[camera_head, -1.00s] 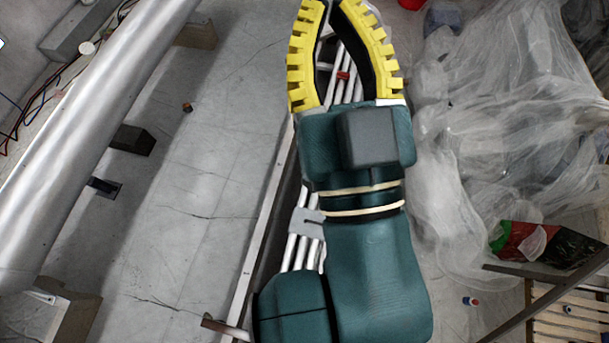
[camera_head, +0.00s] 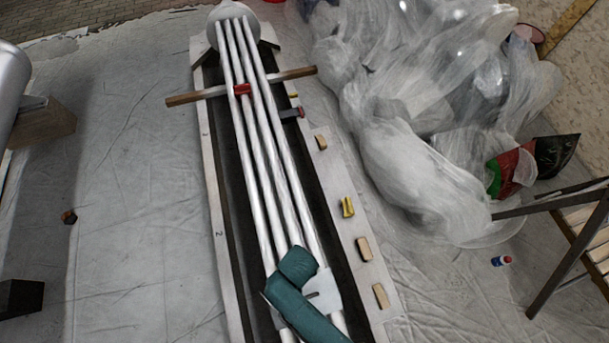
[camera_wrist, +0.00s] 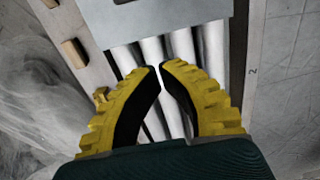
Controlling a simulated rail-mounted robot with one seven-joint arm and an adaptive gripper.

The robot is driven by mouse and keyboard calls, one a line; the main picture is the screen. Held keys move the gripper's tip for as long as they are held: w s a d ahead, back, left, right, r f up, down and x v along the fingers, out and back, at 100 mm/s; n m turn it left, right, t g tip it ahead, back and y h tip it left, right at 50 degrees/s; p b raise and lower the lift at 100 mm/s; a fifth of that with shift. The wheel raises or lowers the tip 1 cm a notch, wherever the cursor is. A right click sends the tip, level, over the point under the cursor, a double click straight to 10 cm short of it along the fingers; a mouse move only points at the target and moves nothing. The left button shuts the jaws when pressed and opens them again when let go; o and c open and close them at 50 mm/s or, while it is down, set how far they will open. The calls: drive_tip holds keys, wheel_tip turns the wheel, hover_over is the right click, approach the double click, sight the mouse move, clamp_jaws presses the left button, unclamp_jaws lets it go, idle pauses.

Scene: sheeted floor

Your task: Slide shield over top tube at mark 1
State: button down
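The shield seems to be a grey slotted plate (camera_head: 322,293) over the white tubes near the bottom of the head view; its left part is covered. A grey plate (camera_wrist: 155,20) shows at the top of the wrist view. Several white tubes (camera_head: 258,150) run lengthwise in a dark trough; I cannot tell which is the top tube. My gripper (camera_wrist: 161,68) shows in the wrist view, its two yellow ridged fingers above the tubes and short of the plate. A narrow gap shows between the tips, with nothing seen in it. Mark 1 is not readable.
A "2" is on the trough's left rail (camera_head: 218,233). A wooden bar (camera_head: 195,96) crosses near the far end, by a red clip (camera_head: 242,89). Small wooden blocks (camera_head: 364,249) sit on the right rail. Plastic sheeting (camera_head: 420,170) heaps at right; the floor at left is mostly clear.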

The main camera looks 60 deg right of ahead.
sight(321, 290)
wheel_tip(321, 290, down, 11)
drive_tip(key=b, duration=0.4)
drive_tip(key=shift+s+f+b, duration=0.1)
drive_tip(key=shift+b, duration=0.25)
drive_tip(key=s+a, duration=0.2)
drive_tip(key=s, duration=0.1)
drive_tip(key=shift+a+r, duration=0.2)
drive_tip(key=shift+r, duration=0.2)
drive_tip(key=shift+s+r, duration=0.1)
